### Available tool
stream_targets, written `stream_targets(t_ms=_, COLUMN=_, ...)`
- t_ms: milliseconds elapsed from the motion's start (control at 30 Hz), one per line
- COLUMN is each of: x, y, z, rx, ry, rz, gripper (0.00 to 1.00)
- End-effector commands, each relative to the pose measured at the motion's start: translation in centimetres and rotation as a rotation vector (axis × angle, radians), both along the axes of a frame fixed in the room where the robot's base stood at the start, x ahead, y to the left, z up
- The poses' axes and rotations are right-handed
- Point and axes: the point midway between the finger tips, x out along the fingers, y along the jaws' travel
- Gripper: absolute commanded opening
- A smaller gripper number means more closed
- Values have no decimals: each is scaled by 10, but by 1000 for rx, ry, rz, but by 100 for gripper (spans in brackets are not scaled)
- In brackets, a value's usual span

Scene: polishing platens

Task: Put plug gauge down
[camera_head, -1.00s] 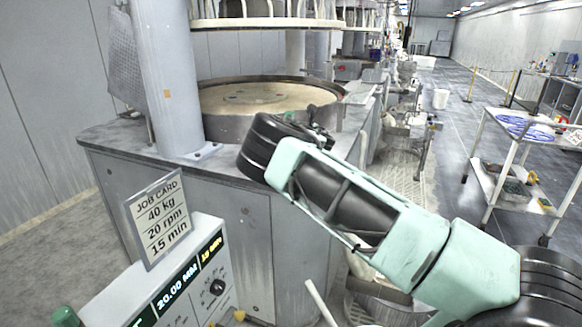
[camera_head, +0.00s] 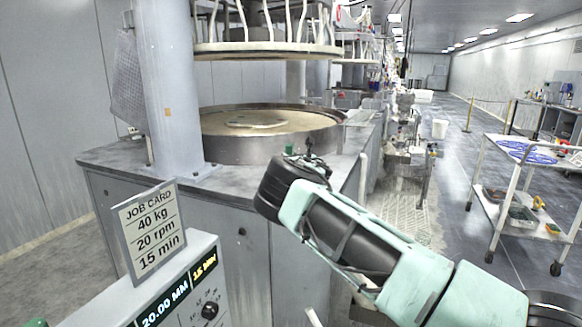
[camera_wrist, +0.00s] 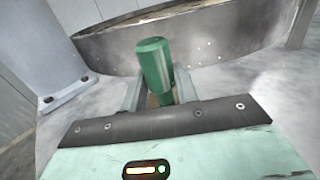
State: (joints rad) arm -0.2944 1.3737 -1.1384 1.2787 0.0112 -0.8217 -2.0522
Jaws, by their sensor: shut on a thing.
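The plug gauge (camera_wrist: 155,65) shows in the wrist view as a green cylinder with a narrower lower part between the jaws. My gripper (camera_wrist: 158,92) is shut on it, over the grey bench top (camera_wrist: 225,80) in front of the platen rim. In the head view only a small green tip of the plug gauge (camera_head: 289,149) shows behind my wrist. The jaws are mostly hidden there. I cannot tell whether the gauge's lower end touches the bench top.
The round platen (camera_head: 235,150) stands behind my gripper, with a thick grey column (camera_head: 168,90) to the left. A job card (camera_head: 152,230) stands on a control box (camera_head: 190,290) at front left. Bench top is bare around the gauge. A white trolley (camera_head: 520,150) stands far right.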

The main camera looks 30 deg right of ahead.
Motion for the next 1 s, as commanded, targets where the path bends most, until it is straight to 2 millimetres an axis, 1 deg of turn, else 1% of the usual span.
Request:
stream_targets(t_ms=67, x=0, y=0, z=-3, rx=0, ry=-2, rz=0, gripper=0)
stream_targets(t_ms=233, x=0, y=0, z=-25, rx=0, ry=-1, rz=0, gripper=0)
stream_targets(t_ms=333, x=0, y=-1, z=-34, rx=0, ry=-2, rz=0, gripper=0)
stream_targets(t_ms=733, x=0, y=0, z=-39, rx=0, ry=-4, rz=0, gripper=0)
stream_targets(t_ms=767, x=0, y=0, z=-41, rx=0, ry=0, rz=-1, gripper=32)
stream_targets(t_ms=800, x=0, y=0, z=-40, rx=0, ry=0, rz=-1, gripper=43)
stream_targets(t_ms=833, x=0, y=0, z=-40, rx=0, ry=0, rz=-1, gripper=51)
stream_targets(t_ms=1000, x=0, y=0, z=-40, rx=0, ry=0, rz=-1, gripper=51)
